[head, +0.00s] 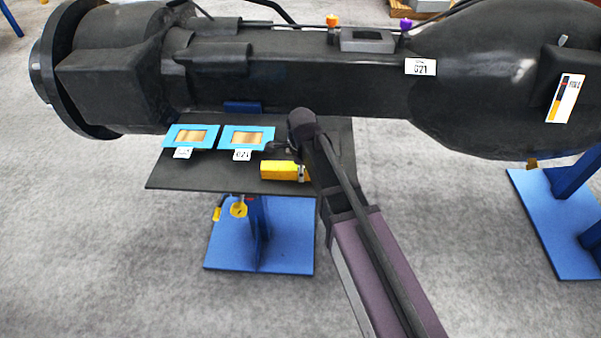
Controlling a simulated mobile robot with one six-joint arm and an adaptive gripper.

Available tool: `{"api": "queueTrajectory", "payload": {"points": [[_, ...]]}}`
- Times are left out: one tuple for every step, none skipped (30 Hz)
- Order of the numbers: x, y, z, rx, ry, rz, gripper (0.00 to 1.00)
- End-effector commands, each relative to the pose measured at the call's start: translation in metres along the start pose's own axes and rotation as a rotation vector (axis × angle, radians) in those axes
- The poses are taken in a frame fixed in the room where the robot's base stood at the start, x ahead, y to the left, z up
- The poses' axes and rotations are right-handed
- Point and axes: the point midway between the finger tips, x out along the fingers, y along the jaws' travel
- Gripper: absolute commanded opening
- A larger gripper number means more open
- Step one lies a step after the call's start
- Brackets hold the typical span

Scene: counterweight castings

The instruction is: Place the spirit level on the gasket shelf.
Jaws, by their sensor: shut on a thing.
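The spirit level (279,171) appears as a short yellow bar with a pale end, seen in the head view at the right part of the gasket shelf. The gasket shelf (200,179) is a flat dark plate under the big casting. My gripper (282,150) is dark and mostly hidden by my wrist, just above and beside the yellow bar. It is shut on the spirit level. The right end of the bar is behind my arm. I cannot tell whether the bar touches the shelf or hangs just above it.
Two blue-framed gaskets (246,137) (191,136) with white tags lie at the shelf's back left. The large black casting (330,84) overhangs the back. A grey tray (367,46) sits on it between orange and purple knobs. The shelf's front left is bare. Blue stands (225,246) (560,225) are below.

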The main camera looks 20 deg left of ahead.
Motion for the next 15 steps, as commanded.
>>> {"api": "queueTrajectory", "payload": {"points": [[-0.0006, 0.0000, 0.0001, 0.000, 0.000, 0.000, 0.00], [-0.0006, 0.0000, 0.0001, 0.000, 0.000, 0.000, 0.00], [-0.0007, 0.0000, 0.0001, 0.000, 0.000, 0.000, 0.00], [-0.0007, 0.0000, 0.0001, 0.000, 0.000, 0.000, 0.00], [-0.0007, 0.0000, 0.0001, 0.000, 0.000, 0.000, 0.00], [-0.0003, 0.0000, 0.0001, 0.000, 0.000, 0.000, 0.00], [0.0003, 0.0000, 0.0001, 0.000, 0.000, 0.000, 0.00], [0.0012, 0.0000, 0.0001, 0.000, 0.000, 0.000, 0.00], [0.0024, 0.0000, 0.0001, 0.000, 0.000, 0.000, 0.00], [0.0031, 0.0001, 0.0001, 0.000, 0.000, 0.000, 0.00], [0.0038, 0.0000, 0.0001, 0.000, 0.000, 0.000, 0.00], [0.0025, 0.0000, 0.0001, 0.000, 0.000, 0.000, 0.66], [0.0023, 0.0000, 0.0001, 0.000, 0.000, 0.000, 0.75], [0.0023, 0.0000, 0.0001, 0.000, 0.000, 0.000, 0.83], [0.0023, 0.0000, 0.0001, 0.000, 0.000, 0.000, 0.88]]}}
